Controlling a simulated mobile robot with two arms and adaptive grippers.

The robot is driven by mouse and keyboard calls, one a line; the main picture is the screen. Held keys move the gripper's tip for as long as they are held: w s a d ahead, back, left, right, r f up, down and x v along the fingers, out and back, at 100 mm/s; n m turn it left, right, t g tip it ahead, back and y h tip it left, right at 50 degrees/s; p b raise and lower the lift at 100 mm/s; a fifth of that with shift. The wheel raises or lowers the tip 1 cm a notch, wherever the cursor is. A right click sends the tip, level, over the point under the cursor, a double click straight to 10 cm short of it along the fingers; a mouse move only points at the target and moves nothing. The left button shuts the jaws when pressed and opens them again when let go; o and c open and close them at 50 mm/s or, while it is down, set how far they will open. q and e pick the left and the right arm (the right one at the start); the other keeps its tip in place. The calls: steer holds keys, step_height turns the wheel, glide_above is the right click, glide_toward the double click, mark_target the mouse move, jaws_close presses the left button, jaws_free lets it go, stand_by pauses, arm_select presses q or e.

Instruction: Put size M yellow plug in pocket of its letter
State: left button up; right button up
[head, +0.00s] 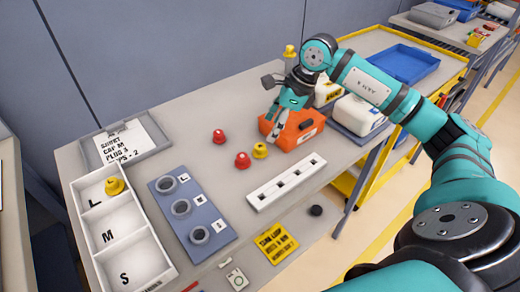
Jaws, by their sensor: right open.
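A white tray (157,250) at the left has three pockets lettered L, M and S. A yellow plug (114,186) sits in the L pocket; the M pocket (113,228) and S pocket (139,267) look empty. Another yellow plug (260,150) stands on the table beside red plugs. A small yellow thing (290,51) shows beside my right wrist, its support hidden. I cannot read the plugs' sizes. My right gripper (272,108) is open above and beside an orange block (306,134), away from the tray. My left gripper is not in view.
Red plugs (219,136) (242,160) stand mid-table. A blue-grey plate with rings (172,212), a white slotted strip (262,197), a yellow label (275,243) and a black cap (316,210) lie nearer. A clipboard (120,145) lies behind the tray. A white container (358,115) stands right.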

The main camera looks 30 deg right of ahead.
mark_target(261, 146)
steer(key=x, duration=0.2)
steer(key=shift+w+a+f, duration=0.1)
steer(key=shift+w+f, duration=0.05)
steer(key=shift+f, duration=0.15)
steer(key=shift+p+x, duration=0.45)
steer(key=shift+x, duration=2.75)
steer(key=c, duration=0.8)
